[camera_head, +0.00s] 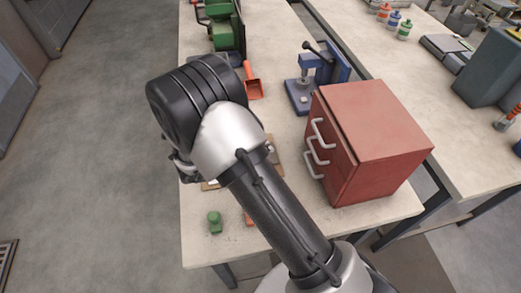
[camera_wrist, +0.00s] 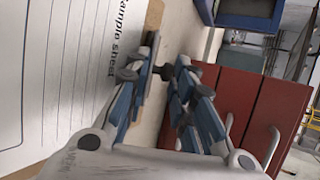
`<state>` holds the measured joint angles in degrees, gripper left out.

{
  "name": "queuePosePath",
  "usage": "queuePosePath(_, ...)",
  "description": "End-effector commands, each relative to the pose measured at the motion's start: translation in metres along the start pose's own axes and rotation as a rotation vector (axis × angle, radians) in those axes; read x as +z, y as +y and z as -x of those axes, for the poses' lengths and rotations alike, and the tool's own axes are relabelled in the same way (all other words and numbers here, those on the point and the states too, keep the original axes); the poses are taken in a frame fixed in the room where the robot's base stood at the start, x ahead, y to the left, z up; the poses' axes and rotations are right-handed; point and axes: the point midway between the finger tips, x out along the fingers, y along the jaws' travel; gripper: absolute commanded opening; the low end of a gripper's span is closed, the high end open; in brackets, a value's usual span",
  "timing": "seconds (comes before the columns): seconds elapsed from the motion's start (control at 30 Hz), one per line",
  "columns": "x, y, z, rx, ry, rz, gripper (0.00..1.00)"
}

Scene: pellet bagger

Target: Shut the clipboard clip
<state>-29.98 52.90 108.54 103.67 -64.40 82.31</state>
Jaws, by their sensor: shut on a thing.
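The clipboard (camera_wrist: 154,14) shows at the left of the wrist view, its brown board edge beside a lined white page headed "Sample sheet" (camera_wrist: 70,70). In the head view my arm covers most of it; a corner of the page (camera_head: 211,185) shows. My gripper (camera_wrist: 167,70) is at the heading end of the sheet. Its fingers are close together, shut on a small dark part that looks like the clipboard clip. The fingers hide most of the clip, so its angle cannot be told.
A red drawer cabinet (camera_head: 378,120) with grey handles stands close to the right of my arm. A blue press (camera_head: 325,72), an orange scoop (camera_head: 253,82) and a green machine (camera_head: 226,28) stand farther back. A green object (camera_head: 214,222) is near the table's front edge.

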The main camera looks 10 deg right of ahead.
Motion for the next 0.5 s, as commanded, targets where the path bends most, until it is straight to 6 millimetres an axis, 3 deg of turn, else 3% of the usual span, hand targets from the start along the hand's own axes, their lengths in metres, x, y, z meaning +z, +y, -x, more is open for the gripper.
queuePosePath(0.03,0.0015,-0.0029,0.0001,-0.006,-0.002,0.000,0.00)
queuePosePath(0.07,0.0015,-0.0030,0.0001,-0.006,-0.002,0.000,0.24)
queuePosePath(0.3,0.0009,-0.0018,0.0000,-0.004,-0.002,0.000,0.40)
queuePosePath(0.5,0.0004,-0.0010,0.0000,-0.002,-0.001,0.000,0.40)
